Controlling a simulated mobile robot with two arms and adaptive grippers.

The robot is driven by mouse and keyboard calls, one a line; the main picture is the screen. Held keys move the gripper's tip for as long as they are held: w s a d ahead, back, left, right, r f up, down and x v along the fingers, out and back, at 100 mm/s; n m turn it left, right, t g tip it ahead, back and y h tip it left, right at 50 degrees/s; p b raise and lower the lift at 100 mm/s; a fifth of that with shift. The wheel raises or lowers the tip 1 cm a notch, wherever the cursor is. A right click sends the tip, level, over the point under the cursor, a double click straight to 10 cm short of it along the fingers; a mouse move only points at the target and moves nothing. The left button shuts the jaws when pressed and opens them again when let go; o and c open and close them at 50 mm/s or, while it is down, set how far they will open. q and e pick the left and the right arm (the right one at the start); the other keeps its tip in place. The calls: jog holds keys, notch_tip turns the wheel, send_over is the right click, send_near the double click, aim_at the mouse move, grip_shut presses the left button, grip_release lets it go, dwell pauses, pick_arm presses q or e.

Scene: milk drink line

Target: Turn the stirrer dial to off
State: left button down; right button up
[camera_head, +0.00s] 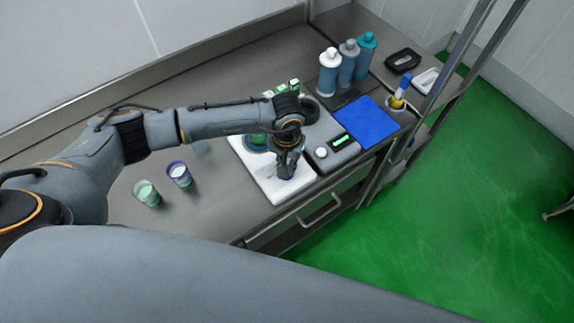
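A grey unit (318,165) with a lit green display (341,140) and a round white knob (321,153) stands near the bench's front edge. The knob looks like a dial, but its setting is too small to read. A white flat plate (272,190) lies to its left, with a green-tinted vessel (256,143) at its back, partly behind my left arm. My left gripper (287,172) points down over the white plate, left of the knob. Its fingers are dark and close together; whether they touch anything cannot be told. My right gripper is out of view.
Two cups (147,193) (179,174) stand left on the bench. Several bottles (329,72) stand at the back right. A blue sheet (366,121) lies right of the grey unit, near a holder with a yellow-and-blue item (399,93). A black tray (403,59) and a white tray (426,80) lie farther right.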

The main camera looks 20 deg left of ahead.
pick_arm(q)
jog(key=n+b, duration=0.6)
jog(key=b, duration=0.1)
jog(key=n+b, duration=0.3)
jog(key=b, duration=0.1)
jog(key=shift+a+f, duration=0.2)
jog(key=shift+f, duration=0.1)
jog(key=n+b, duration=0.9)
jog(key=shift+s+a+r, duration=0.1)
jog(key=shift+s, duration=0.1)
jog(key=n+b, duration=0.2)
jog(key=shift+s+n, duration=0.1)
jog(key=shift+n, duration=0.2)
jog(key=shift+r+n+b, duration=0.15)
jog(key=shift+n+b, duration=0.9)
jog(key=shift+n, duration=0.25)
jog(key=shift+r, duration=0.1)
jog(key=c, duration=1.4)
grip_release()
notch_tip(320, 180, up, 12)
